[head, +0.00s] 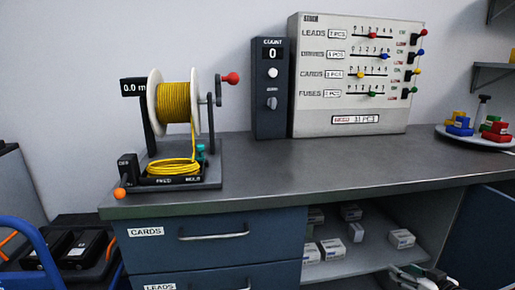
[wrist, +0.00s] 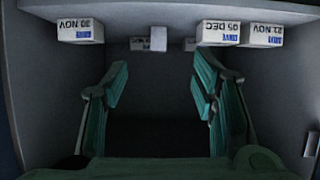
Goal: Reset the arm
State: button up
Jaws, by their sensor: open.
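My gripper (wrist: 160,85) is open and empty in the wrist view, its two teal fingers spread wide apart. It faces the inside of the open cabinet compartment, with small white drive boxes beyond the fingertips. Their labels appear upside down: one box (wrist: 80,31) reads 30 NOV, another (wrist: 220,33) 05 DEC, and a third (wrist: 262,36) appears to read 22 NOV. No box is between the fingers. In the head view, part of my arm end shows at the bottom right, in front of the compartment; the fingers are not clear there.
The compartment shelf (head: 345,264) holds several white boxes under the grey worktop (head: 300,170). An open blue door (head: 480,235) stands at right. Above are a yellow cable spool (head: 175,102), a counter box (head: 270,88), a slider panel (head: 335,105) and a round tray (head: 450,136).

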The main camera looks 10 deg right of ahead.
jog(key=s+a+r+g+h, duration=0.2)
jog(key=s+a+r+g, duration=0.4)
jog(key=r, duration=0.5)
jog(key=s+a+r+g+h, duration=0.2)
jog(key=s+a+r+g, duration=0.25)
jog(key=a+r, duration=0.45)
jog(key=s+a+r+g+y, duration=0.15)
jog(key=s+a+r, duration=0.25)
jog(key=s+a, duration=0.6)
jog(key=s+a+r+g+y, duration=0.15)
jog(key=s+a+r, duration=0.35)
jog(key=s, duration=0.8)
notch_tip(320, 180, up, 24)
jog(key=a+t+p, duration=0.1)
jog(key=t+p, duration=0.3)
jog(key=p, duration=1.9)
jog(key=shift+s+m+y+p, duration=0.25)
jog(key=shift+m+y+p, duration=0.05)
jog(key=shift+p, duration=0.05)
jog(key=shift+t, duration=0.25)
jog(key=shift+c, duration=0.6)
